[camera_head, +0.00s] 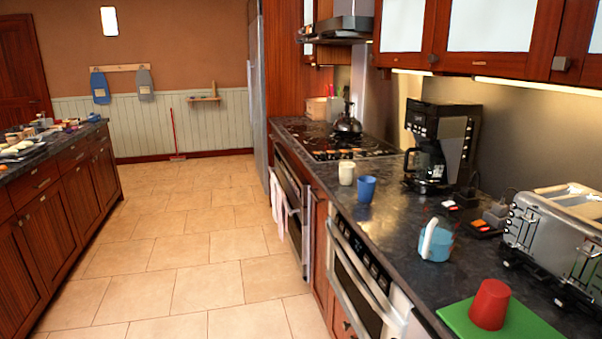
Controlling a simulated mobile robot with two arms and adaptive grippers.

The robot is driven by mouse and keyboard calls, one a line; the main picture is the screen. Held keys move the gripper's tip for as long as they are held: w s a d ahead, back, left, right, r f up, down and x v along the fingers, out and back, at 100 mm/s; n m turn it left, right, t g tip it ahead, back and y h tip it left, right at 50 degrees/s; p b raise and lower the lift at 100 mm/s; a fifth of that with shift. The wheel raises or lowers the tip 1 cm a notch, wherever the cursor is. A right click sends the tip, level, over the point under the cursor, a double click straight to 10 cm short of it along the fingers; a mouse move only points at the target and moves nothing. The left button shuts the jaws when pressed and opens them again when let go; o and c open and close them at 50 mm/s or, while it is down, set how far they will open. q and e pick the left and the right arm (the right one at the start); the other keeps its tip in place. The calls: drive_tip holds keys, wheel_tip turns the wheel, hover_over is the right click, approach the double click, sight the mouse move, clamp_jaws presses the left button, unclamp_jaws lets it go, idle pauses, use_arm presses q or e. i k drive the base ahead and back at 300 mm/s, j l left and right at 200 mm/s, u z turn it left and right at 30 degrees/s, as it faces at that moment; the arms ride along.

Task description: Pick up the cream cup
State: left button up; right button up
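The cream cup (347,173) stands upright on the dark countertop (390,233), near its front edge and just before the stovetop. A blue cup (366,189) stands close to it, slightly nearer and to the right. Neither of my grippers shows in the head view, and nothing covers the cream cup.
A coffee maker (441,146) stands behind the cups to the right. A light-blue container (437,241), a toaster (562,238) and a red cup (490,304) on a green board (533,327) are nearer. The tiled floor (190,255) left of the counter is clear.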

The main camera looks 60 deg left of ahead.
sight(346, 168)
drive_tip(key=u, duration=1.6)
